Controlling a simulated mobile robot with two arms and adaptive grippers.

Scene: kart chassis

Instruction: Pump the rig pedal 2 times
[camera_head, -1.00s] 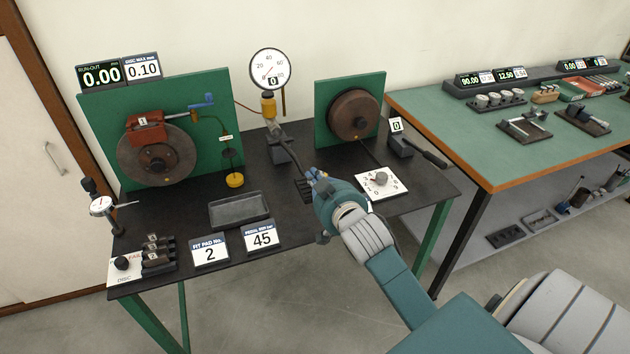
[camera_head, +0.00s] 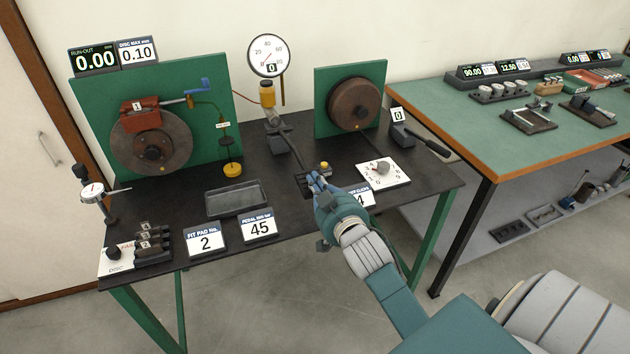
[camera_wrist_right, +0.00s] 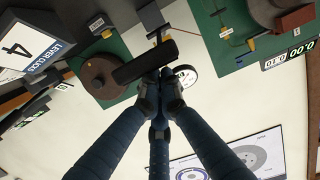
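The rig pedal (camera_head: 289,150) is a dark lever with a ribbed pad, slanting from the middle of the black bench toward its front edge. My right gripper (camera_head: 316,179) is at the pad end. In the right wrist view its blue fingers (camera_wrist_right: 160,84) are drawn together, with their tips at the dark pedal pad (camera_wrist_right: 145,61). I cannot tell whether they grip the pad or only touch it. The round pressure gauge (camera_head: 267,56) behind the pedal shows 0 on its small display. My left gripper is not in view.
A brake disc with a red caliper (camera_head: 140,112) stands at left, a rusty drum (camera_head: 354,104) at right. A dial plate (camera_head: 383,173), a hand lever (camera_head: 425,142) and a lever clicks card (camera_head: 361,196) lie right of my gripper. A tray (camera_head: 237,197) is left.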

